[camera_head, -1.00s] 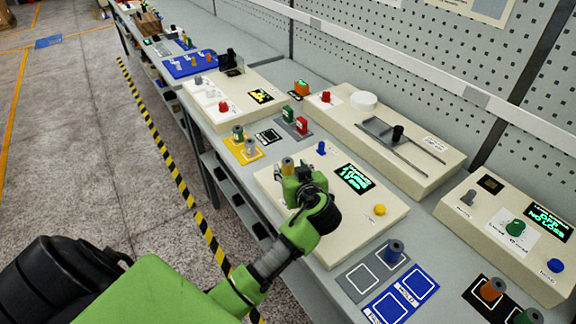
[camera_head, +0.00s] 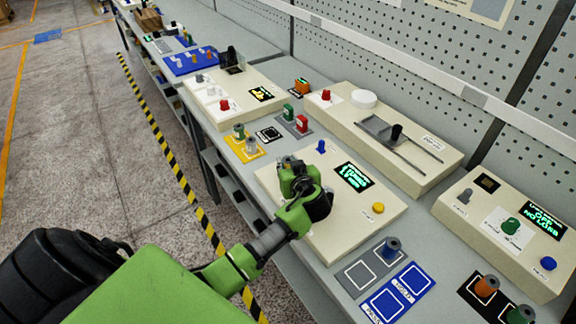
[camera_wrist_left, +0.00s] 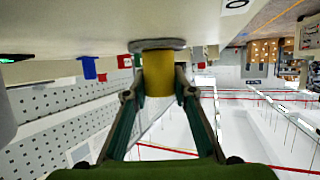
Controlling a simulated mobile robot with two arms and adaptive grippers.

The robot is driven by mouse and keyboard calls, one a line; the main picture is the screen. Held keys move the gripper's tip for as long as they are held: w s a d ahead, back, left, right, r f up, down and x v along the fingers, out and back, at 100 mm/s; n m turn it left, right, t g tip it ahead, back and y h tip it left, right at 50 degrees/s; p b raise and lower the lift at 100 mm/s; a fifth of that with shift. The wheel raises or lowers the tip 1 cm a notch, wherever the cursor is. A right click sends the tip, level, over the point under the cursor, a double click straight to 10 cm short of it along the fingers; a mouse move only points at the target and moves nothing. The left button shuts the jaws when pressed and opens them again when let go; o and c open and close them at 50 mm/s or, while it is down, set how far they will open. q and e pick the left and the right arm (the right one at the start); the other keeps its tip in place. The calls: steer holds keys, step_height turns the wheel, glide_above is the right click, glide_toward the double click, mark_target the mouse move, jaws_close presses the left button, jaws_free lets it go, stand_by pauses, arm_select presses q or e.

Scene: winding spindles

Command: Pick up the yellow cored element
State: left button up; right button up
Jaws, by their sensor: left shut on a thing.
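The yellow cored element (camera_wrist_left: 158,78) shows in the left wrist view as a yellow cylinder with a grey round flange at one end. It is between the two fingers of my left gripper (camera_wrist_left: 158,94), which is shut on it. The flange is close to a cream surface; I cannot tell whether they touch. In the head view my left gripper (camera_head: 299,178) is over the cream station (camera_head: 345,225) with the green display, and it hides the yellow element. My right gripper is not in view.
A blue knob (camera_head: 321,147) and a yellow button (camera_head: 378,208) stand on the same station. A yellow mat (camera_head: 257,153) with two spindles is to its left. A grey and blue mat area (camera_head: 357,275) with one spindle is in front at right.

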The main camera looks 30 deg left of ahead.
mark_target(287, 160)
arm_select(q)
steer(key=shift+r+b, duration=0.4)
steer(key=shift+r, duration=0.1)
step_height(287, 160, up, 2)
steer(key=shift+s+r+b, duration=0.15)
steer(key=shift+r+b, duration=0.05)
steer(key=shift+b, duration=0.35)
steer(key=s+r+b, duration=0.3)
steer(key=s+r, duration=0.6)
steer(key=s, duration=0.4)
steer(key=shift+s+a+r, duration=0.3)
steer(key=shift+s, duration=0.05)
